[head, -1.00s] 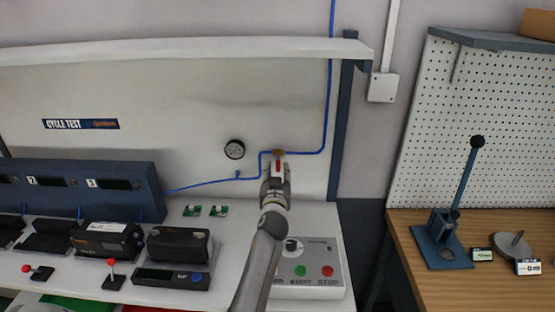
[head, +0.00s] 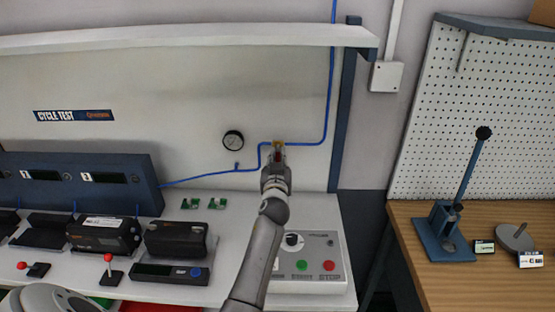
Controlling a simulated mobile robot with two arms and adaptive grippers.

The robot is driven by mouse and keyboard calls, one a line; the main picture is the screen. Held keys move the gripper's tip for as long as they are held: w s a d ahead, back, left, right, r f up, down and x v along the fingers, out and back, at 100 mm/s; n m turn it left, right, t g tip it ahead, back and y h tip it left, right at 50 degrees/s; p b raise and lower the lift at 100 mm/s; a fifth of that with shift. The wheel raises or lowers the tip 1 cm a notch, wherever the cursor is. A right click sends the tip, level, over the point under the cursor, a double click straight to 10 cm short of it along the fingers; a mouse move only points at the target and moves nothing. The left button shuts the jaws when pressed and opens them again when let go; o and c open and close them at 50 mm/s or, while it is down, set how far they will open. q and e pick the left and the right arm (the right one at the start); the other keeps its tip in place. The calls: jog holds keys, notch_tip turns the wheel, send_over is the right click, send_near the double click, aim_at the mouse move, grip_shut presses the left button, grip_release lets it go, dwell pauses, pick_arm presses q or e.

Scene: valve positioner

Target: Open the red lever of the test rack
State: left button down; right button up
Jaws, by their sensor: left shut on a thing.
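The red lever (head: 278,156) sits on a small brass valve (head: 278,145) in the blue air line on the test rack's back panel. Only a short piece of red shows between my fingers. My left gripper (head: 277,162) reaches up to the valve and is shut on the lever. The gripper hides most of the lever, so its exact angle is hard to tell. My right gripper is not in view.
A pressure gauge (head: 233,140) is on the panel left of the valve. A control box (head: 318,266) with green and red buttons lies below, partly behind my arm. A white shelf (head: 190,40) runs above. A blue press (head: 446,230) stands on the wooden bench at right.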

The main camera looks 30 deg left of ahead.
pick_arm(q)
jog(key=shift+s+a+r+m+p, duration=0.2)
jog(key=shift+a+r+m+p, duration=0.45)
jog(key=shift+m, duration=2.3)
jog(key=shift+s+a+r+m+p, duration=0.25)
jog(key=shift+m+p, duration=0.7)
jog(key=shift+m, duration=2.05)
jog(key=shift+s+a+r+m+p, duration=0.25)
jog(key=shift+r+m+p, duration=0.45)
jog(key=shift+m, duration=2.25)
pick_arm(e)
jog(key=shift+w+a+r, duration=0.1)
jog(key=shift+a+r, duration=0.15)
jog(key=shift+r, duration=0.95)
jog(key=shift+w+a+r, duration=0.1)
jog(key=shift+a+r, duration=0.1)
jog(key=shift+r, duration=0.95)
pick_arm(q)
jog(key=shift+a+f, duration=0.1)
jog(key=c, duration=1.5)
grip_release()
jog(key=shift+w+f, duration=0.1)
jog(key=shift+o, duration=0.2)
jog(key=v, duration=1.2)
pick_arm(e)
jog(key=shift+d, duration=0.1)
pick_arm(q)
jog(key=shift+f, duration=0.15)
